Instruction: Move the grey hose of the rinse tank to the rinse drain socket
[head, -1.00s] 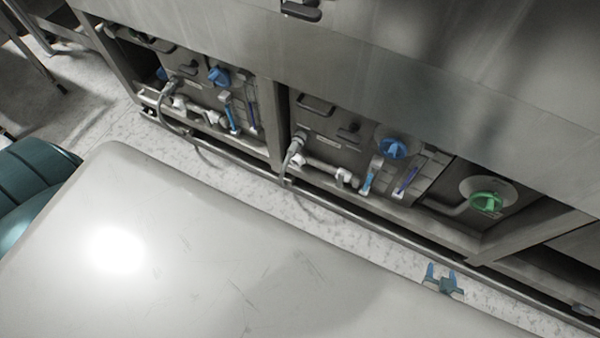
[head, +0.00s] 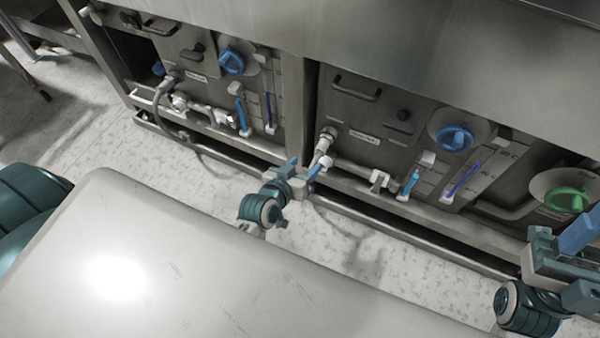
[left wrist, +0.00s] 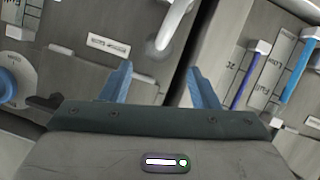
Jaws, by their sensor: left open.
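In the head view, a grey hose (head: 322,151) hangs from a connector on the right tank panel and passes down near my left gripper. A second grey hose (head: 158,113) loops from the left panel. The panel labels are too small to read, so I cannot tell which tank is rinse. My left gripper (head: 303,168) is open in front of the post between the panels, close to the right hose. In the left wrist view its blue fingers (left wrist: 165,85) have nothing between them; a pale curved hose or pipe (left wrist: 177,24) lies beyond. My right gripper (head: 562,235) is partly cut off at the right edge.
White pipe fittings (head: 379,180) run low along the right panel, and similar fittings (head: 182,103) along the left. Blue knobs (head: 455,138), a green knob (head: 566,200) and level gauges (head: 463,181) stick out. A metal post (head: 300,110) divides the bays. Speckled floor is clear in front.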

